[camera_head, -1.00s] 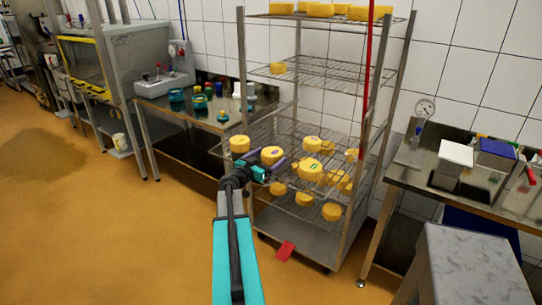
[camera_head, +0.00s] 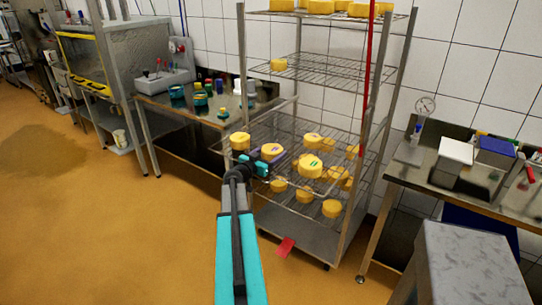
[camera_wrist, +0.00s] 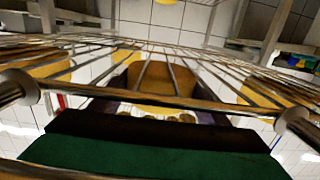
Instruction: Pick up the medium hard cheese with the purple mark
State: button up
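A yellow cheese with a purplish mark on top (camera_head: 272,149) is at the front of the rack's middle wire shelf. My gripper (camera_head: 267,157) reaches it from the front, with one dark finger on each side. In the wrist view, the cheese (camera_wrist: 160,80) sits between the two dark purple fingers (camera_wrist: 162,92), which appear to press against its sides. Wire bars cross in front of it there. Whether the cheese touches the shelf is unclear.
Close by on the wire shelf (camera_head: 270,130) are a cheese on the left (camera_head: 240,140), a green-marked cheese on the right (camera_head: 311,167) and another behind (camera_head: 313,140). More cheeses lie below. Open floor (camera_head: 130,230) lies left.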

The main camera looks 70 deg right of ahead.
aim_at(272, 149)
jog(key=c, duration=0.4)
jog(key=shift+r, duration=0.2)
jog(key=shift+r+b, duration=0.8)
jog(key=shift+r, duration=0.4)
jog(key=shift+a+r, duration=0.15)
jog(key=shift+r, duration=0.2)
jog(key=s+a+b, duration=0.1)
jog(key=a, duration=0.2)
jog(key=s+a+b, duration=0.1)
jog(key=s+a, duration=0.1)
jog(key=a, duration=0.1)
jog(key=s+a+r+b, duration=0.1)
jog(key=s+a, duration=0.1)
jog(key=a, duration=0.1)
jog(key=shift+s+a+b, duration=0.1)
jog(key=shift+s+b, duration=0.1)
jog(key=shift+b, duration=0.15)
jog(key=shift+r+p, duration=0.2)
jog(key=shift+p, duration=0.3)
jog(key=a+p, duration=0.1)
jog(key=p, duration=0.2)
jog(key=s+a+p, duration=0.1)
jog(key=p, duration=0.2)
jog(key=shift+s+r, duration=0.1)
jog(key=shift+r, duration=0.1)
jog(key=shift+a+p, duration=0.1)
jog(key=shift+p, duration=0.75)
jog(key=shift+s+a+p, duration=0.1)
jog(key=shift+s+p, duration=0.05)
jog(key=shift+p, duration=0.75)
